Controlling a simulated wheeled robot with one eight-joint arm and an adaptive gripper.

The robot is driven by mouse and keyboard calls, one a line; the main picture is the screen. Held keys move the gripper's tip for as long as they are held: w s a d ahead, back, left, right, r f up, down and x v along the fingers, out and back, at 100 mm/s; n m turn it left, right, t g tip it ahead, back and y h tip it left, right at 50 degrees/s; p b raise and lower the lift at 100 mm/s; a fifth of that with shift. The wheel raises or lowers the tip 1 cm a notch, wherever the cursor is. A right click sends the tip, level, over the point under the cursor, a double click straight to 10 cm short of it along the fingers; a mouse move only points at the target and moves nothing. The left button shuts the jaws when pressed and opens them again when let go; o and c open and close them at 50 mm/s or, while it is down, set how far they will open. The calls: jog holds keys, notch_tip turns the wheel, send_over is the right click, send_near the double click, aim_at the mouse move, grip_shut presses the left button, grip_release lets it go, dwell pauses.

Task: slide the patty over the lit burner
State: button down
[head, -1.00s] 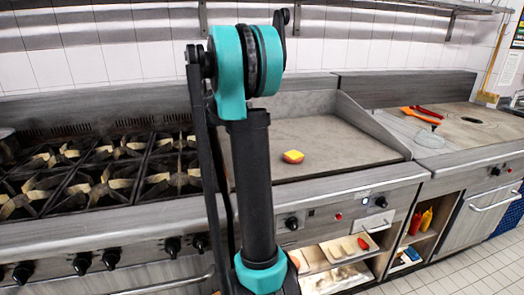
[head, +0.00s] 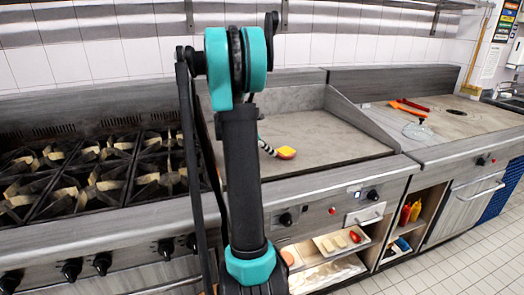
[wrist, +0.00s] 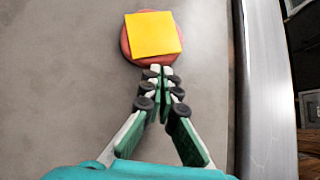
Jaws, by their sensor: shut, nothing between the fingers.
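The patty (head: 289,156) is a reddish-brown disc lying flat on the griddle (head: 325,142), with a square yellow cheese slice (head: 285,150) on top. In the wrist view the patty (wrist: 136,60) lies just ahead of my fingertips, its cheese slice (wrist: 153,35) covering most of it. My gripper (wrist: 160,72) is shut and empty, its tips at the patty's near edge, seemingly touching it. In the head view my gripper (head: 266,148) shows just left of the patty, partly behind my arm. I see no flame; a small light (head: 357,194) glows on the griddle's front panel.
A burner range (head: 80,178) with black grates stands left of the griddle. To the right, a counter (head: 455,122) holds an orange spatula (head: 408,108). A shelf below holds trays and sauce bottles (head: 410,212). The griddle right of the patty is clear.

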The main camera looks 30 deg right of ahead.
jog(key=shift+s+d, duration=0.15)
jog(key=shift+d, duration=0.35)
jog(key=s+d, duration=0.2)
jog(key=d, duration=0.5)
jog(key=s+d, duration=0.2)
jog(key=d, duration=0.6)
jog(key=s+d, duration=0.2)
jog(key=d, duration=0.6)
jog(key=shift+s, duration=0.15)
jog(key=shift+a, duration=0.1)
